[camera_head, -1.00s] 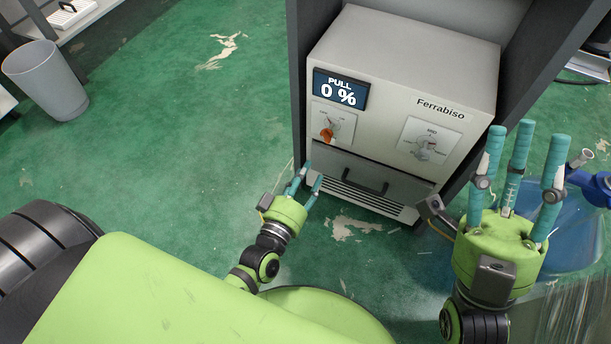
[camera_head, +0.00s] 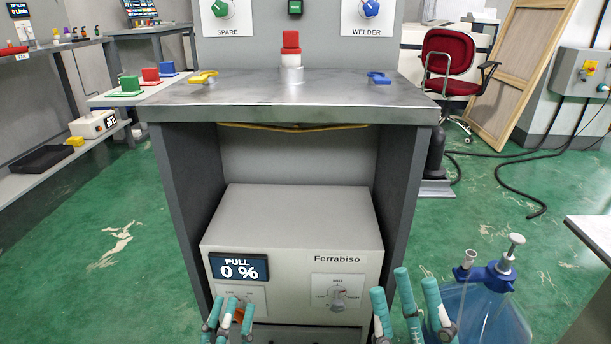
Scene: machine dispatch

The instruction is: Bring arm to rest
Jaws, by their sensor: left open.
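My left gripper (camera_head: 229,318) shows at the bottom edge of the head view, in front of the lower left of the Ferrabiso machine (camera_head: 292,222). Its teal fingers are apart with nothing seen between them. My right gripper (camera_head: 414,308) is at the bottom edge, right of the machine's front. Its teal fingers point up and stand apart, with nothing seen between them. The palms and most of both arms are below the picture. The machine's display (camera_head: 239,267) reads PULL 0 %. The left gripper partly hides the orange knob (camera_head: 238,313).
The machine stands under a metal-topped bench (camera_head: 290,96) bearing a red button, a yellow handle and a blue handle. A blue water container (camera_head: 484,308) stands right of my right gripper. A red chair (camera_head: 450,65) and cables (camera_head: 515,180) are behind. Green floor is open at left.

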